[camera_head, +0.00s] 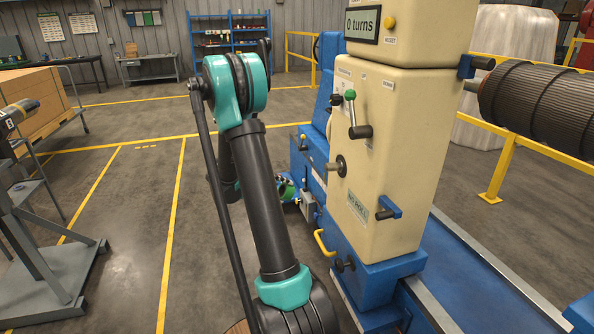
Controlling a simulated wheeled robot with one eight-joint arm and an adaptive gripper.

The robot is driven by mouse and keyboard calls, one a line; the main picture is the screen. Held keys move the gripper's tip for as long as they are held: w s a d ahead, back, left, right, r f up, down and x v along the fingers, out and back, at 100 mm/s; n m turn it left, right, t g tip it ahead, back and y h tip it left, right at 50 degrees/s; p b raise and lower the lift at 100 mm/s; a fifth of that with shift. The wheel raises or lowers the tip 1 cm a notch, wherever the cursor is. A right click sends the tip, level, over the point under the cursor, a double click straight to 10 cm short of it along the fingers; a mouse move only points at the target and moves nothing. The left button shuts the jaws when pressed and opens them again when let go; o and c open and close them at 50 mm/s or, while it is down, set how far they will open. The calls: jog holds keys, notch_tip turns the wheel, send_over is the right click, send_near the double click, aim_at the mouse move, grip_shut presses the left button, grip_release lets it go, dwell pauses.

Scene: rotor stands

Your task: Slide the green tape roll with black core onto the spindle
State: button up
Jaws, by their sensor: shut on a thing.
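The spindle is not clearly marked. A short dark peg with a round grey flange (338,165) sticks out of the cream machine (385,130), above a "NO ROLL" label (357,208). A small green rounded thing (286,188) shows just right of my arm's near link, low and left of that peg and apart from it. It may be the green tape roll, but it is small and partly covered, and I cannot make out a black core. My gripper is hidden behind my own arm.
A dark ribbed drum (535,97) sits on the machine's right. A green-knobbed lever (353,112) and a yellow handle (323,243) stick out of the machine. A grey stand (45,240) is at far left. The floor between has free room.

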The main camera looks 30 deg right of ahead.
aim_at(326, 168)
jog(key=shift+s+d+r+m+g+h, duration=0.15)
jog(key=shift+s+d+r+g+h, duration=0.45)
jog(key=shift+d+r, duration=0.95)
jog(key=shift+s+d+r+m+g+h, duration=0.25)
jog(key=shift+s+d+r+h, duration=0.65)
jog(key=shift+d, duration=1)
jog(key=shift+s+d+r+m+g+h, duration=0.1)
jog(key=shift+s+d+r+g+h, duration=0.55)
jog(key=shift+d+r, duration=1.05)
jog(key=shift+x, duration=1.25)
jog(key=shift+d, duration=0.35)
jog(key=shift+d+f, duration=0.1)
jog(key=shift+d, duration=0.25)
jog(key=shift+s+d, duration=0.1)
jog(key=shift+d, duration=0.25)
jog(key=shift+s+d+f, duration=0.1)
jog(key=shift+s+d, duration=0.05)
jog(key=shift+d, duration=0.4)
jog(key=shift+d, duration=0.35)
jog(key=shift+s+d, duration=0.15)
jog(key=shift+d, duration=0.3)
